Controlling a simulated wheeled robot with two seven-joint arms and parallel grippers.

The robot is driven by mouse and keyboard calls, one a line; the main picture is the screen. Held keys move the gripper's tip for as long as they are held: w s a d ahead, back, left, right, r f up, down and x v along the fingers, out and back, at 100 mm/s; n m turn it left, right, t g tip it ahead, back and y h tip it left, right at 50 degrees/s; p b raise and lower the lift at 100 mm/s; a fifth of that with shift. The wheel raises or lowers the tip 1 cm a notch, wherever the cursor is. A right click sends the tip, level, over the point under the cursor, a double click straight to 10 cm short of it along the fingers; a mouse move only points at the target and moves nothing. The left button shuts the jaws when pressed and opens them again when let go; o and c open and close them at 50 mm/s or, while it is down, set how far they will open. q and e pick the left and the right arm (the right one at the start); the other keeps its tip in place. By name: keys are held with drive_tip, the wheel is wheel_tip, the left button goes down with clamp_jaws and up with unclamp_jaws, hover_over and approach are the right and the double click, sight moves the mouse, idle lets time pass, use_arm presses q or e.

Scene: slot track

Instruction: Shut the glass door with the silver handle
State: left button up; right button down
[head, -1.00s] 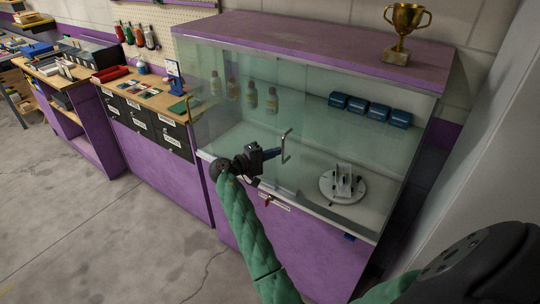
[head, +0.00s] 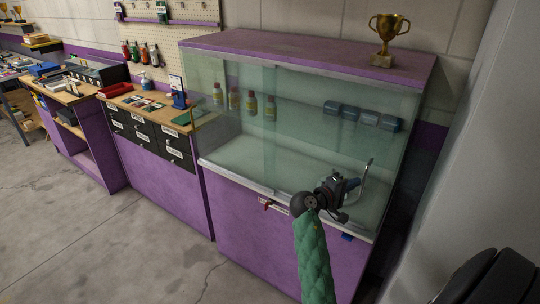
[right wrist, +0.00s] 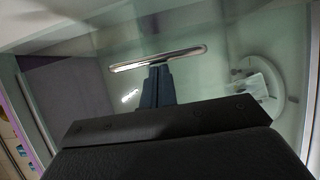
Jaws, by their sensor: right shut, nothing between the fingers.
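The glass door (head: 320,135) forms part of the clear front of a purple display case. Its silver handle (head: 368,176), an upright bar, is near the right end of the case front. The handle also shows in the right wrist view (right wrist: 158,58), lying across the picture just beyond the fingertips. My right gripper (head: 352,185) is shut with nothing in it, at the left side of the handle. In the right wrist view its blue-grey fingertips (right wrist: 158,72) meet or nearly meet the bar; contact is not certain. My left gripper is not in view.
A gold trophy (head: 385,40) stands on the case's purple top (head: 300,48). A red-tagged lock (head: 267,206) hangs below the glass. A workbench with drawers adjoins at left.

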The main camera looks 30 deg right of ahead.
drive_tip(key=s, duration=0.1)
drive_tip(key=s+d, duration=0.1)
drive_tip(key=s, duration=0.1)
drive_tip(key=shift+s+d, duration=0.3)
drive_tip(key=shift+s, duration=0.05)
drive_tip(key=shift+w+f, duration=0.1)
